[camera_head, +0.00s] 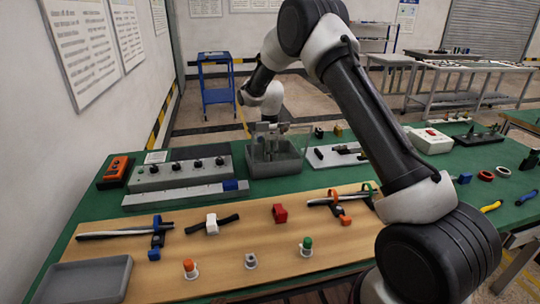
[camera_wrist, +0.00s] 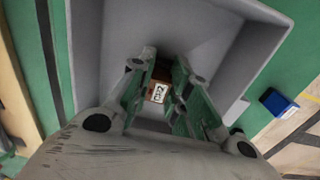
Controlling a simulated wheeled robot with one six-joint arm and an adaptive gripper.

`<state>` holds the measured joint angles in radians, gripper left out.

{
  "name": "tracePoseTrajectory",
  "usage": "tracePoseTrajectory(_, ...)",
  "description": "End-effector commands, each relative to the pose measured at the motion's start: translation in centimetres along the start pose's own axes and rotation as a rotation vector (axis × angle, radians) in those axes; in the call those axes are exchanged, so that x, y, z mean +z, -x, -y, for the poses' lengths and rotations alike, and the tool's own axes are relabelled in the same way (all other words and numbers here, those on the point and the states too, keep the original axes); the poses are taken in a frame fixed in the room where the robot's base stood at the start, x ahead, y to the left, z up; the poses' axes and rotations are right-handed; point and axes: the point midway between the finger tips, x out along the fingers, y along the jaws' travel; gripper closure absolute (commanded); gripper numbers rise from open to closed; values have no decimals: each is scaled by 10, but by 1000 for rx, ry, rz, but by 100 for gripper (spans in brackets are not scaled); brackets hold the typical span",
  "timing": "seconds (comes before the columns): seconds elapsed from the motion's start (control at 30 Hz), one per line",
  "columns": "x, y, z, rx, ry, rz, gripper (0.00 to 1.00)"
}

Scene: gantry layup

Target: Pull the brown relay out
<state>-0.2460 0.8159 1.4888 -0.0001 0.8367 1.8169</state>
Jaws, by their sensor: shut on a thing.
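In the wrist view, the brown relay (camera_wrist: 159,91) with a white printed label shows between the fingers of my gripper (camera_wrist: 160,82), which are shut on it. Relay and fingertips are over or inside a grey open-topped box (camera_wrist: 205,32). I cannot tell whether the relay's underside touches the bottom or a socket. In the head view, my gripper (camera_head: 269,130) points down into the grey box (camera_head: 275,168) at the back of the green bench. The relay is hidden there.
A grey control panel (camera_head: 180,174) with several knobs stands left of the box. A white board (camera_head: 335,155) with small parts lies to its right. A blue block (camera_wrist: 278,102) lies right of the box.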

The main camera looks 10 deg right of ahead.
Motion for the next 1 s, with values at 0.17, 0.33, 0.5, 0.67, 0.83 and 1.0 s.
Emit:
tracePoseTrajectory(0.17,0,2,0,0,0,0,100)
tracePoseTrajectory(0.33,0,8,0,-1,0,0,100)
tracePoseTrajectory(0.5,0,12,0,-1,0,0,100)
tracePoseTrajectory(0.67,0,17,0,-1,0,0,100)
tracePoseTrajectory(0.83,0,21,0,-1,0,0,100)
tracePoseTrajectory(1.0,0,26,0,0,0,0,100)
